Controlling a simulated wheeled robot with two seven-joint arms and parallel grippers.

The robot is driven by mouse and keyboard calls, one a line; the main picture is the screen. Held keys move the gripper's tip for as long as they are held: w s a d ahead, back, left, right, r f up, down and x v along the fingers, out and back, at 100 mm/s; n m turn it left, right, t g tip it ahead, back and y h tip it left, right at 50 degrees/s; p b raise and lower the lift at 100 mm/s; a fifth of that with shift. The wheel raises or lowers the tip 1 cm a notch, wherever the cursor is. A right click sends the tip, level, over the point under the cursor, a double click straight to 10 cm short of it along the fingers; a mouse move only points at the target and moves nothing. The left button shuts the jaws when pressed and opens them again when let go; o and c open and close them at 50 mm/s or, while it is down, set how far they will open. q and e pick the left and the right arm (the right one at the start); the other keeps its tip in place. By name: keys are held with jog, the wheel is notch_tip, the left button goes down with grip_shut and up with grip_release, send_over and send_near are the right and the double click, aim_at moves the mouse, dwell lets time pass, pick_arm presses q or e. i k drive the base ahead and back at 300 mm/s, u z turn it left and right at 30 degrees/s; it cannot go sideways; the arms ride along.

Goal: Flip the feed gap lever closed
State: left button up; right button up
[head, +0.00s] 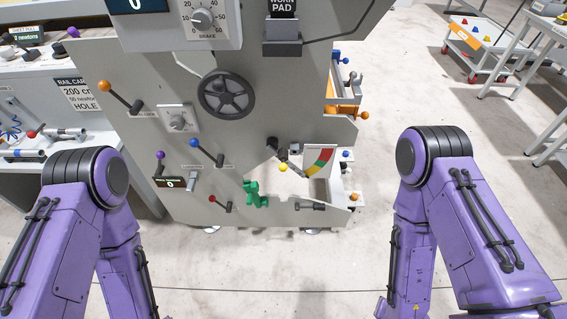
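A grey machine panel (240,130) stands in front of me in the head view and carries several levers with coloured knobs. One lever has an orange knob (103,87), one a blue knob (193,143), one a red knob (212,199) and one a yellow knob (283,168). The small labels are too small to read, so I cannot tell which is the feed gap lever or whether it is closed. Both my purple arms show at the left and right, bent downward. Neither gripper is in the picture.
The panel also bears a black handwheel (226,96), a green handle (255,195) and a red-yellow-green gauge (319,160). A workbench (60,150) stands at the left. A cart (475,38) and metal tables are at the far right. The floor right of the panel is clear.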

aim_at(194, 143)
jog(key=z, duration=0.15)
jog(key=k, duration=0.4)
jog(key=z, duration=0.6)
jog(key=k, duration=0.95)
jog(key=u, duration=0.15)
jog(key=i, duration=0.5)
jog(key=u, duration=0.85)
jog(key=i, duration=1.2)
jog(key=z, duration=0.35)
